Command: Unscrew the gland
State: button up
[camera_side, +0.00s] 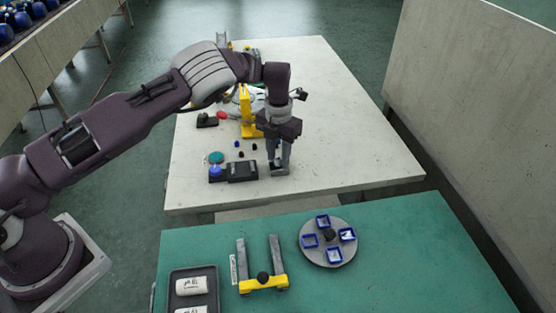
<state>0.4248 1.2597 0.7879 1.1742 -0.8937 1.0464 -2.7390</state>
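My gripper (279,152) points straight down over the near part of the white table. Its fingers are at a small grey fitting (279,170) that stands on the table, just right of a black box (242,171). The fingers hide most of the fitting, and I cannot tell whether they touch or grip it. I cannot make out the gland for certain; it may be hidden at the fingers.
A blue-topped black unit (215,172), a teal disc (216,157) and a yellow stand (248,112) are left of my gripper. The white table's right side is clear. The green table holds a tray (171,290), a yellow fork (264,284) and a round plate (312,257) with blue dishes.

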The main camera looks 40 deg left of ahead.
jog(key=shift+r, duration=0.15)
jog(key=shift+r, duration=2.15)
